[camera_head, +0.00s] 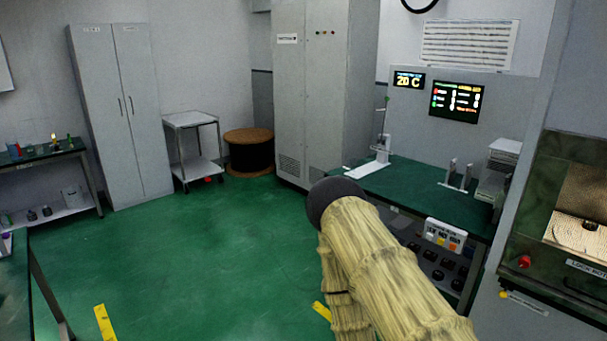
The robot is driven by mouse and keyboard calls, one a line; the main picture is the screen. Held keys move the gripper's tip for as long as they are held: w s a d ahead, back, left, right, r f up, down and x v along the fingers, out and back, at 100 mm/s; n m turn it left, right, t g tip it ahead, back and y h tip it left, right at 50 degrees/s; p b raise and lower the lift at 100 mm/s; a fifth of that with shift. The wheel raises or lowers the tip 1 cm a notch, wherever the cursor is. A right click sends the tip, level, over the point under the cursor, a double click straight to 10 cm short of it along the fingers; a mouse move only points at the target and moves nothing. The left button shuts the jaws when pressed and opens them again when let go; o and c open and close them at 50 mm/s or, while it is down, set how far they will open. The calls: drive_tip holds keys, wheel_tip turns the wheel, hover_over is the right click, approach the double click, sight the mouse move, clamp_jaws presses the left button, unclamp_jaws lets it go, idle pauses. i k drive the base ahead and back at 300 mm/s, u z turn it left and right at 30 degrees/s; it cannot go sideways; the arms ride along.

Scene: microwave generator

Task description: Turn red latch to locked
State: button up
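A small red knob (524,261), which looks like the red latch, is on the dark front panel of the machine (538,225) at the right edge. It is too small to tell which way it is turned. A label strip beside it (586,267) is only partly readable, starting with "LOCK". My arm, in a pale yellow sleeve with a dark rounded joint, rises from the lower right, left of the machine and apart from the red knob in the picture. My gripper's fingers do not show.
A green-topped bench (415,205) with a stand and small devices is left of the machine. Two screens (456,102) hang above it. Tall grey cabinets (120,115), a trolley (195,145) and a cable drum (250,152) stand behind. The green floor (190,260) at left-centre is mostly clear.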

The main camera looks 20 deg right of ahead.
sight(520, 263)
drive_tip(key=z, duration=0.95)
drive_tip(key=i, duration=0.85)
drive_tip(key=z, duration=0.7)
